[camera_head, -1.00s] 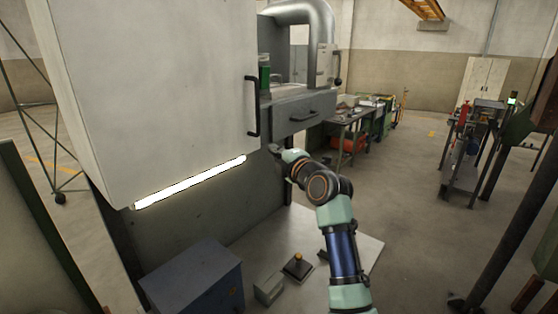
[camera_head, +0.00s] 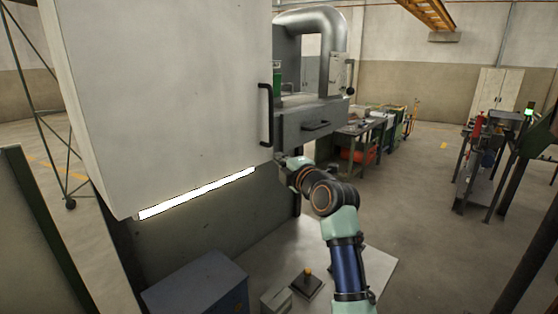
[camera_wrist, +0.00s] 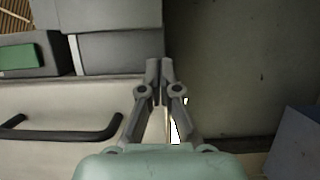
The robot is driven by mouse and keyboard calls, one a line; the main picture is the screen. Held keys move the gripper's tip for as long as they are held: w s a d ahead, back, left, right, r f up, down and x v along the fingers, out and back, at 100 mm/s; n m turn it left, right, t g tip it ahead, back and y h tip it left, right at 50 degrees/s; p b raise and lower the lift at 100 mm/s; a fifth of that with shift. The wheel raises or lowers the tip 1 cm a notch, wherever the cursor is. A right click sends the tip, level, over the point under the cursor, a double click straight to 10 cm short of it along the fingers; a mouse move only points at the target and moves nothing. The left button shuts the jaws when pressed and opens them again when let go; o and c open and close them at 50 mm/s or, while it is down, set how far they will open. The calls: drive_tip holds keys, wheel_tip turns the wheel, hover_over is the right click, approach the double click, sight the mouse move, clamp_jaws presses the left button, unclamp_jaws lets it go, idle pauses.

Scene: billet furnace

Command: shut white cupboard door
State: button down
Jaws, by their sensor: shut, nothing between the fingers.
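The white cupboard door (camera_head: 165,95) is a large pale panel filling the left of the head view, with a black bar handle (camera_head: 267,115) near its right edge. In the wrist view the door (camera_wrist: 75,95) and its handle (camera_wrist: 60,132) are at lower left. I cannot tell how far ajar the door is. My gripper (camera_head: 280,160) is just below and right of the door's lower right corner. In the wrist view my gripper (camera_wrist: 160,66) has its fingertips together and empty, apart from the handle. Whether the fingers touch the door's edge is unclear.
A lit strip (camera_head: 197,193) runs along the cupboard's underside. Below stand a blue-grey box (camera_head: 200,285) and a small joystick unit (camera_head: 307,282) on a pale surface. A grey machine drawer (camera_head: 312,124) lies behind my gripper. Open floor (camera_head: 420,190) is to the right.

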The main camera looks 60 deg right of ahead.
drive_tip(key=s+d+b, duration=0.1)
drive_tip(key=s+d, duration=0.4)
drive_tip(key=s, duration=0.5)
drive_tip(key=shift+s+d, duration=0.3)
drive_tip(key=shift+d, duration=0.1)
drive_tip(key=shift+f, duration=0.1)
drive_tip(key=w+a+f+m+y, duration=0.1)
drive_tip(key=w+a+f+y, duration=0.1)
drive_tip(key=w+a+f, duration=0.45)
drive_tip(key=w+a+f+m+y, duration=0.1)
drive_tip(key=w+a+f, duration=0.2)
drive_tip(key=a, duration=0.7)
drive_tip(key=s+a+f+m+g+y, duration=0.1)
drive_tip(key=a+f+m+y, duration=0.15)
drive_tip(key=a+f, duration=0.95)
drive_tip(key=a+f+m+g+y, duration=0.1)
drive_tip(key=a+m+y, duration=0.15)
drive_tip(key=a, duration=1.85)
drive_tip(key=s+a+f+m+g, duration=0.1)
drive_tip(key=s+a+f+m, duration=0.35)
drive_tip(key=s+a, duration=0.7)
wheel_tip(320, 180, up, 21)
drive_tip(key=p, duration=2)
drive_tip(key=shift+w+r+m+y, duration=0.2)
drive_tip(key=shift+w+m+y, duration=0.15)
drive_tip(key=shift+m, duration=0.1)
